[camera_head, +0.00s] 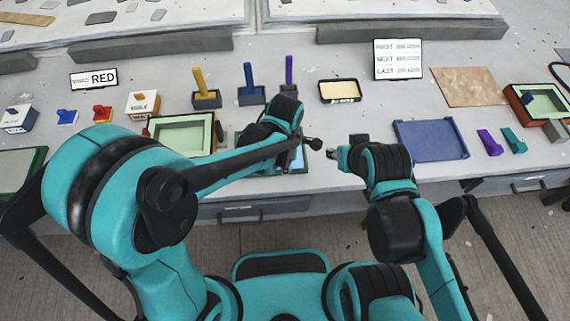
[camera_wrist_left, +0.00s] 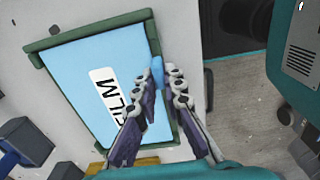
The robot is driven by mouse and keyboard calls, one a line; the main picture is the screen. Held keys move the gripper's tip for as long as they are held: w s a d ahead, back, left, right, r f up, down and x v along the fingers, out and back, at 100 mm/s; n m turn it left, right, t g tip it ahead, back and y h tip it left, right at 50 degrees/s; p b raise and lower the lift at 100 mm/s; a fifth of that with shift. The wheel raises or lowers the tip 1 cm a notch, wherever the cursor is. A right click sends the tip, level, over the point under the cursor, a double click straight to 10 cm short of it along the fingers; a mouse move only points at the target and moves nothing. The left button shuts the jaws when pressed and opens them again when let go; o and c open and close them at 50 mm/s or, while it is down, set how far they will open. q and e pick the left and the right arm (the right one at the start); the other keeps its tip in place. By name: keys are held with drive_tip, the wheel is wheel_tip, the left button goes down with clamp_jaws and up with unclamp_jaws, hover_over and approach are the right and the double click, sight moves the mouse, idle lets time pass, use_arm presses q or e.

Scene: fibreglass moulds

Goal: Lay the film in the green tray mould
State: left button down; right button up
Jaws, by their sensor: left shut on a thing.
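The light blue film (camera_wrist_left: 85,65), with a white label reading FILM, lies flat within a green-rimmed tray (camera_wrist_left: 95,27) in the left wrist view. My left gripper (camera_wrist_left: 161,76) is shut on a blue part at the film's edge, beside the tray's rim. In the head view the film (camera_head: 299,160) and its green-edged tray (camera_head: 262,173) are mostly hidden under my left arm.
A blue tray (camera_head: 430,139) lies right of my right gripper. Yellow, blue and purple upright tools (camera_head: 249,80) stand in holders behind. A yellow-filled dark tray (camera_head: 340,91) and a brown sheet (camera_head: 468,87) lie farther back. Another mould (camera_head: 541,103) is at far right.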

use_arm(q)
drive_tip(key=c, duration=1.5)
unclamp_jaws()
drive_tip(key=shift+c, duration=0.2)
wheel_tip(320, 180, up, 12)
drive_tip(key=s+a+m+t, duration=0.2)
drive_tip(key=a+m+t, duration=0.1)
drive_tip(key=a+m, duration=0.6)
drive_tip(key=s+a+r+m+t, duration=0.1)
drive_tip(key=a+m+t, duration=0.3)
drive_tip(key=a+m, duration=0.5)
drive_tip(key=s+a, duration=0.1)
drive_tip(key=a, duration=0.3)
drive_tip(key=shift+s+r, duration=0.2)
drive_tip(key=shift+s, duration=0.1)
